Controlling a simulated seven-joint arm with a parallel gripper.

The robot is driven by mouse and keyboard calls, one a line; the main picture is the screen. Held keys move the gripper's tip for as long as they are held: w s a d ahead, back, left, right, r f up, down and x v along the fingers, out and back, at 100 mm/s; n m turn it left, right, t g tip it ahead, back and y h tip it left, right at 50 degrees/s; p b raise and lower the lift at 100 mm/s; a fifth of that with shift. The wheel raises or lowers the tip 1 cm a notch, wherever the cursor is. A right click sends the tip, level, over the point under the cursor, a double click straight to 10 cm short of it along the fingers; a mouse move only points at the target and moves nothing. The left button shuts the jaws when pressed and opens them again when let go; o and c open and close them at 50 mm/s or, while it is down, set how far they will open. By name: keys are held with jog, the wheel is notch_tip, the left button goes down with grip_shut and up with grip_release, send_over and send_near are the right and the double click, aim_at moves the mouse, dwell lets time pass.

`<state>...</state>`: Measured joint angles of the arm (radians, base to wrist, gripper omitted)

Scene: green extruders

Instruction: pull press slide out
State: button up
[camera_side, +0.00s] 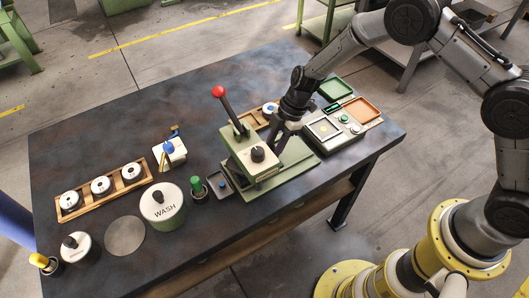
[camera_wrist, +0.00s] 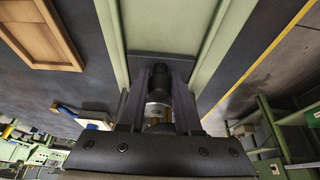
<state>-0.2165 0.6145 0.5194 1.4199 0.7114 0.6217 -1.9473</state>
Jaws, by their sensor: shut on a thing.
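The green press (camera_side: 250,160) stands near the table's front edge, with a red-balled lever (camera_side: 226,105) tilted up to the left and a black knob on its front face. Its green base (camera_side: 289,179) extends to the right under my arm. My gripper (camera_side: 279,142) is low, just to the right of the press body. In the wrist view my gripper (camera_wrist: 158,103) is shut on a dark cylindrical handle (camera_wrist: 159,79) between two pale green rails (camera_wrist: 113,40). The slide itself is mostly hidden by my gripper and the press body in the side view.
A scale-like device (camera_side: 324,130) and green and orange trays (camera_side: 361,110) sit close on the right. A small dark tray (camera_side: 220,185), a green-capped bottle (camera_side: 197,187) and the WASH container (camera_side: 162,205) stand left of the press. A wooden rack (camera_side: 102,190) is farther left.

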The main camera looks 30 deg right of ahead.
jog(key=shift+d, duration=4.9)
jog(key=o, duration=0.9)
jog(key=shift+o, duration=0.2)
notch_tip(320, 180, up, 8)
jog(key=shift+r, duration=0.25)
jog(key=shift+r, duration=0.1)
